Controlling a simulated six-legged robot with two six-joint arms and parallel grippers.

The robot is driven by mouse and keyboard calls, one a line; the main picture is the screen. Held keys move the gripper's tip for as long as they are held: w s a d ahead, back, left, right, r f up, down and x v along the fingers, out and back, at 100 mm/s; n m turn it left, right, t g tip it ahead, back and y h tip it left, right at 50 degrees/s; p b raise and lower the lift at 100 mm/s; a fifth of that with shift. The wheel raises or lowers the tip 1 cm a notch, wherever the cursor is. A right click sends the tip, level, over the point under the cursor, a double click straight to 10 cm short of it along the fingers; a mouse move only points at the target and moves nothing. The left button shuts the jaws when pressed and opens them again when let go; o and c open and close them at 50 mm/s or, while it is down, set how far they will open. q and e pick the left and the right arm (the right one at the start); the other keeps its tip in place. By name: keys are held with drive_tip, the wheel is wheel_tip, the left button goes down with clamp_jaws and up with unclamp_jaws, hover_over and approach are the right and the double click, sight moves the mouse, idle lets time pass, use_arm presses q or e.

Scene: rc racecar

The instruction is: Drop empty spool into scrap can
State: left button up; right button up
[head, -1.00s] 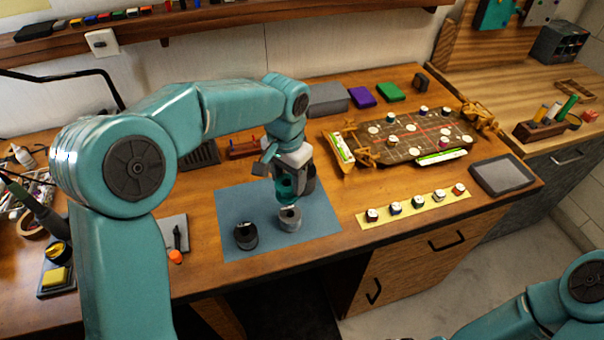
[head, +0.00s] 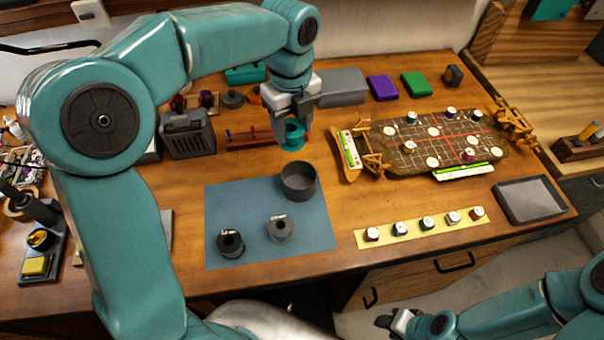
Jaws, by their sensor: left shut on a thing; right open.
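My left gripper (head: 292,122) points down and is shut on a teal spool (head: 292,136), beyond the mat's far edge. A dark round open can (head: 299,182), likely the scrap can, stands at the far right of the blue mat (head: 235,195). In the picture the held spool is just above the can's far side, apart from it; its height over the table is hard to judge. A black spool (head: 230,244) and a grey spool (head: 280,229) stand on the near part of the mat. My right gripper (head: 386,322) is open and empty at the bottom, in front of the table.
A yellow strip (head: 385,236) with several small pots lies right of the mat. Behind it is a gridded board (head: 425,140) with white discs. A grey tray (head: 535,200) sits at the right edge. A grey vented box (head: 188,135) stands behind the mat.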

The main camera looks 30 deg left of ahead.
use_arm(q)
drive_tip(key=f+b, duration=0.2)
drive_tip(key=f, duration=0.1)
drive_tip(key=f+b, duration=0.2)
drive_tip(key=b, duration=0.1)
drive_tip(key=shift+s+d+f, duration=0.15)
drive_tip(key=shift+s+f, duration=0.05)
drive_tip(key=shift+f, duration=0.2)
drive_tip(key=o, duration=0.9)
drive_tip(key=shift+o, duration=1)
wheel_tip(320, 180, up, 16)
drive_tip(key=p, duration=0.2)
drive_tip(key=shift+r, duration=0.15)
